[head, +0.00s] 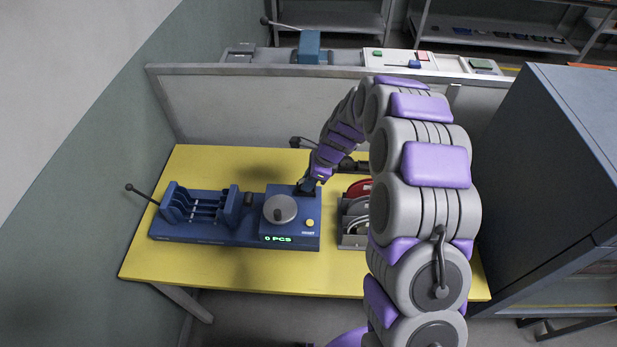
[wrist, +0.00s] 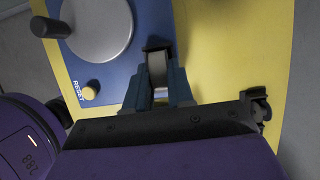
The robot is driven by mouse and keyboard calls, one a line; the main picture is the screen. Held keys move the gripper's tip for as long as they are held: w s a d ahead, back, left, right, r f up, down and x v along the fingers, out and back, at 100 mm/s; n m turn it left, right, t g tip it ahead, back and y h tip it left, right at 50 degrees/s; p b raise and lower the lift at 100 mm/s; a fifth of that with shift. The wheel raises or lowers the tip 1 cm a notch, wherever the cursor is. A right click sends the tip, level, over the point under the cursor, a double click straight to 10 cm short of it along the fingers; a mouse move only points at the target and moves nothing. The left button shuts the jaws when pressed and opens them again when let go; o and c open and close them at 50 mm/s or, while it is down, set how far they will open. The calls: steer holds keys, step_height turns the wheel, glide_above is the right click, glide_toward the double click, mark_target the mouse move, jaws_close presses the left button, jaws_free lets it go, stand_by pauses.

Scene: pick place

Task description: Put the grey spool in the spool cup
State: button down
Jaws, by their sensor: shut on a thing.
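My gripper (head: 306,186) is low over the back right corner of the blue machine (head: 215,234). In the wrist view its fingers (wrist: 158,82) are shut on a small grey piece (wrist: 157,68), mostly hidden between them. It looks like the grey spool, but its full shape does not show. A dark square part (wrist: 157,46) lies just beyond the fingertips at the machine's edge. I cannot tell whether it is the spool cup, or whether the held piece touches it. The cup is not clearly visible elsewhere.
The machine has a grey disc with a knob (head: 280,208), a yellow reset button (head: 310,223) and a long lever (head: 140,193). A grey rack (head: 352,241) with red, grey and pale discs stands to the right, partly behind my arm. The front of the yellow table (head: 230,277) is clear.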

steer(key=c, duration=0.9)
jaws_free()
steer(key=shift+o, duration=0.5)
steer(key=shift+o, duration=1.1)
steer(key=shift+r, duration=0.1)
steer(key=shift+r+p, duration=3.3)
steer(key=shift+r, duration=0.6)
